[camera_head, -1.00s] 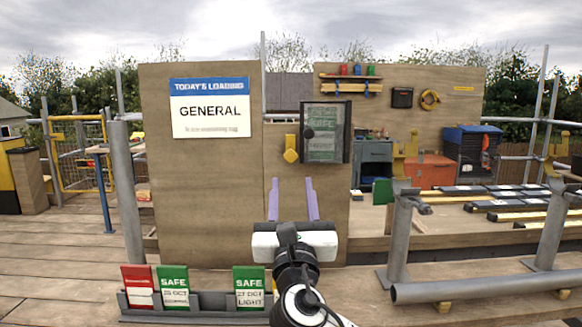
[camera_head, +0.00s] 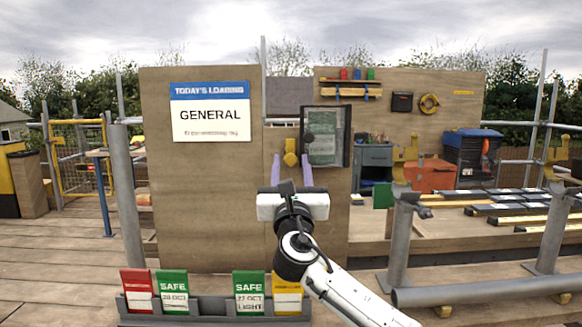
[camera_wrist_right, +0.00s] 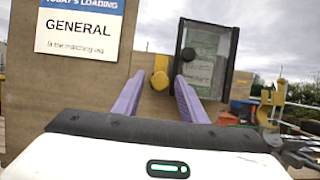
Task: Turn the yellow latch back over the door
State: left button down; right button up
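The yellow latch (camera_head: 290,152) is on the wooden board, just left of the dark-framed clear door (camera_head: 346,137). It stands upright and does not cross the door. A green and white sheet shows through the door pane, and a dark knob is near the door's left side. In the right wrist view the latch (camera_wrist_right: 160,76) shows between the fingertips and the door (camera_wrist_right: 229,62) is to the right. My right gripper (camera_head: 291,160) is open, its two purple fingers at either side of the latch's lower end. I cannot tell whether they touch it. My left gripper is not in view.
A "GENERAL" loading sign (camera_head: 211,121) is on the board to the left. A rack (camera_head: 215,310) of red, green and yellow cards stands low in front. Grey posts and a horizontal pipe (camera_head: 490,291) are at the right.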

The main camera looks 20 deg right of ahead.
jog(key=c, duration=0.9)
jog(key=shift+o, duration=0.2)
